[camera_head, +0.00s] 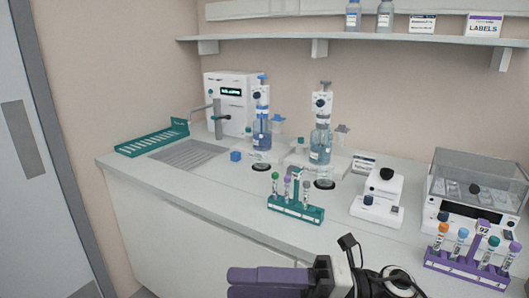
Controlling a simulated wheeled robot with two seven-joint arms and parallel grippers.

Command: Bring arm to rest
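My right gripper (230,284) shows at the bottom edge, in front of the counter and pointing left. Its two purple fingers lie one above the other, and the lower one is cut off by the frame. I see no object at the fingertips, but how far apart the fingers are is unclear. My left gripper is out of view. A green rack (296,211) with several capped tubes stands upright near the counter's front edge. A purple rack (467,266) marked 92, with several tubes, stands at the right front.
The white counter (225,196) carries two blue-liquid dispenser bottles (262,134) (320,145), a white machine (228,98), a green tray (152,138), a small white device (378,205) and a clear-lidded machine (478,190). A shelf (360,39) hangs above. Floor space before the counter appears clear.

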